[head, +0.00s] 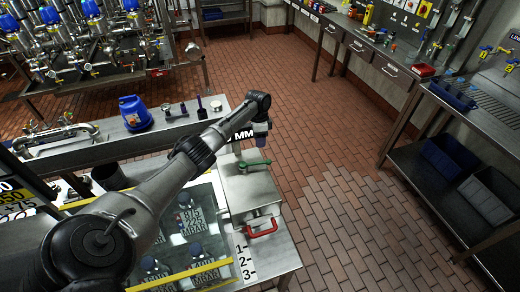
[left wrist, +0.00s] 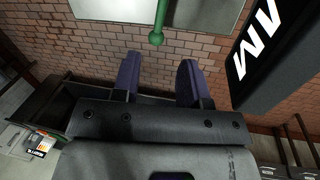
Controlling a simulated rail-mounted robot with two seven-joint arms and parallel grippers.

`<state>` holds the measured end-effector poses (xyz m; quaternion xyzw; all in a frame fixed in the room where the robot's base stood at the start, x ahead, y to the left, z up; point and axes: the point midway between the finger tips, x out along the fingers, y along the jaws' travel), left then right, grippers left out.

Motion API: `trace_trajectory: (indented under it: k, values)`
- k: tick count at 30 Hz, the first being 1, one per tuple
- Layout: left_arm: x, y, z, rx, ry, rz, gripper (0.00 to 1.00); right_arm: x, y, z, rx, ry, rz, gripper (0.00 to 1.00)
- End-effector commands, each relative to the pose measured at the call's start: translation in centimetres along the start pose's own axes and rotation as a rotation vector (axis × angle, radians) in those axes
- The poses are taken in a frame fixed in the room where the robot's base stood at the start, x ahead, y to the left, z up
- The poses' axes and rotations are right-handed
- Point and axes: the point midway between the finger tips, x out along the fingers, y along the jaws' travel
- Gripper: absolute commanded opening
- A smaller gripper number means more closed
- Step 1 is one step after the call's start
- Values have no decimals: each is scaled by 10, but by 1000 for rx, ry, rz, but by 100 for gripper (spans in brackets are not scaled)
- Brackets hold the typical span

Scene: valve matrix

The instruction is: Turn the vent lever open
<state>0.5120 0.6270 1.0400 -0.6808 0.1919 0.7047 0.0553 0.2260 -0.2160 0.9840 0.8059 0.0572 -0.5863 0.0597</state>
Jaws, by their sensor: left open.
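A green lever (head: 255,163) with a rounded end lies over a grey metal box (head: 250,192) on the bench. I cannot tell from any label whether it is the vent lever. My left gripper (head: 262,144) points down just above and behind the green lever. In the left wrist view, the green lever (left wrist: 158,32) hangs in from the top edge, its round end ahead of the two purple fingers (left wrist: 158,80). The fingers are apart with nothing between them, and the lever looks clear of them. My right gripper is not in view.
A red handle (head: 262,229) is on the front of the box, near marks 1 to 3. A glass-covered panel with gauges (head: 192,220) lies left. A blue jug (head: 135,113) stands behind. Brick floor (head: 340,190) is free to the right, before a steel bench (head: 480,120).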

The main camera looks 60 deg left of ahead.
Motion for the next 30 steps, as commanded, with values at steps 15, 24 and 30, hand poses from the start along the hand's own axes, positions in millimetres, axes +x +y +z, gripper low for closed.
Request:
trace_trajectory:
  k: [15,24,30]
  values:
    - [-36,0,0,0,-1,0,40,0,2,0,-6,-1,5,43]
    - [-36,0,0,0,-1,0,40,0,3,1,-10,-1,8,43]
    - [-35,0,0,0,-1,0,40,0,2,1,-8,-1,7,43]
